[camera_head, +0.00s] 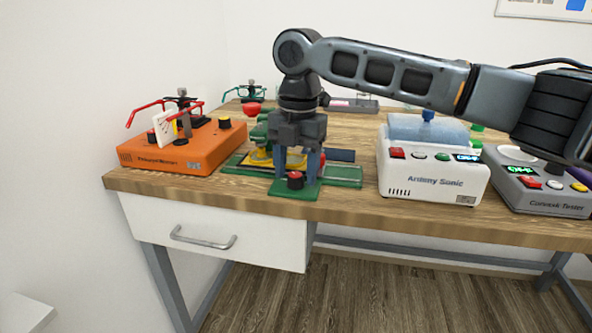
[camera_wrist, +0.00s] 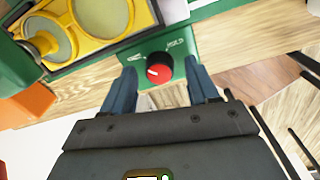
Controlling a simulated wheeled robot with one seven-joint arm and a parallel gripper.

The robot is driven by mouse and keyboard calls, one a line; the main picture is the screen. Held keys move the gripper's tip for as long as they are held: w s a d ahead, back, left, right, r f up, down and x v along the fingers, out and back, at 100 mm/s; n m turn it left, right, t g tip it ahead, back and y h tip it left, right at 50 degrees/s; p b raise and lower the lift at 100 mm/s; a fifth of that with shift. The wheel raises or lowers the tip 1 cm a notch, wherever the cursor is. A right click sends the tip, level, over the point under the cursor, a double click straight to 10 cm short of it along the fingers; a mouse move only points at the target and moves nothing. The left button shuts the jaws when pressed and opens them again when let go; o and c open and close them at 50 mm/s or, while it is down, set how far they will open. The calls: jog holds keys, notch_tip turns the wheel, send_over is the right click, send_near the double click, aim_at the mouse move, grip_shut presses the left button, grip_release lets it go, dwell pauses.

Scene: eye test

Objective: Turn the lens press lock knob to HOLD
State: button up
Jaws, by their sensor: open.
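The lock knob (camera_wrist: 158,70) has a red cap on a black base. It sits on a green plate (camera_wrist: 152,49) of the lens press. A label reading HOLD is at the plate's upper right; a label at the left is too small to read. A small white mark shows on the cap's left part. The knob also shows in the head view (camera_head: 295,179) at the press's front. My gripper (camera_wrist: 161,76) is open, with one blue finger on each side of the knob and gaps visible. In the head view my gripper (camera_head: 308,170) points down over the press front.
Yellow lens holders (camera_wrist: 92,18) lie behind the knob. An orange device (camera_head: 180,150) with a wire frame stands left. A white sonic cleaner (camera_head: 432,180) and a grey tester (camera_head: 540,190) stand right. The wooden table's front edge (camera_head: 350,208) is close to the knob.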

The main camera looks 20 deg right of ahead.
jog(key=shift+f, duration=0.2)
jog(key=c, duration=1)
